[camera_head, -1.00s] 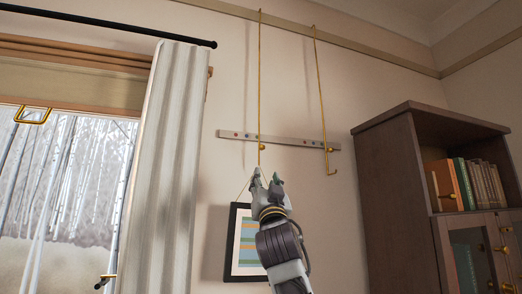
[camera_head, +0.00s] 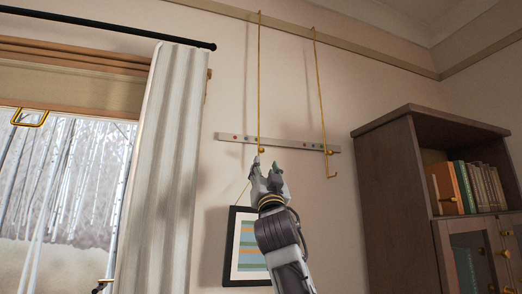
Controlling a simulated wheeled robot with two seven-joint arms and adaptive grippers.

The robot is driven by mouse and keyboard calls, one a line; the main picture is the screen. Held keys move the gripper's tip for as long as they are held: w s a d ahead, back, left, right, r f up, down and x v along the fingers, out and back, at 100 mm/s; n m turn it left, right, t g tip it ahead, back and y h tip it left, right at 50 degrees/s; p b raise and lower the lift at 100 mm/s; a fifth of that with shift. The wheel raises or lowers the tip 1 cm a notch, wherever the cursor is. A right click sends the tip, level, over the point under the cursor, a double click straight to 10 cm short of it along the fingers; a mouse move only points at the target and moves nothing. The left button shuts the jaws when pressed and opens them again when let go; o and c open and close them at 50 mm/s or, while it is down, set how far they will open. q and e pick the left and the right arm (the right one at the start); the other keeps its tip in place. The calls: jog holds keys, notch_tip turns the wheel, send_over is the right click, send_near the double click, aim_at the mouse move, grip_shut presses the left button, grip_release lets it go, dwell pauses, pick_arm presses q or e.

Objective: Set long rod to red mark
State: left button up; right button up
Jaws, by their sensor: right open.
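Two thin brass rods hang from the rail high on the wall. The left rod (camera_head: 259,80) runs down past a small knob (camera_head: 261,151), and its lower end is hidden behind my gripper. The right rod (camera_head: 321,90) ends in a small hook. A pale strip (camera_head: 290,143) crosses behind both rods and carries small coloured dots; a reddish one (camera_head: 304,145) shows between them. I cannot tell for sure which rod is longer. My right gripper (camera_head: 266,166) is open, fingers up, just below the left rod's knob; contact cannot be told. My left gripper is out of view.
A framed striped picture (camera_head: 248,247) hangs by a cord below and partly behind my right arm. A curtain (camera_head: 165,170) and window stand at left. A dark bookcase (camera_head: 395,190) stands at right. The wall between the rods and bookcase is clear.

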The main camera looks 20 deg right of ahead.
aim_at(261, 152)
jog(key=shift+p+x, duration=2.5)
jog(key=shift+x, duration=3.5)
jog(key=shift+c, duration=0.2)
grip_shut()
jog(key=shift+s, duration=0.1)
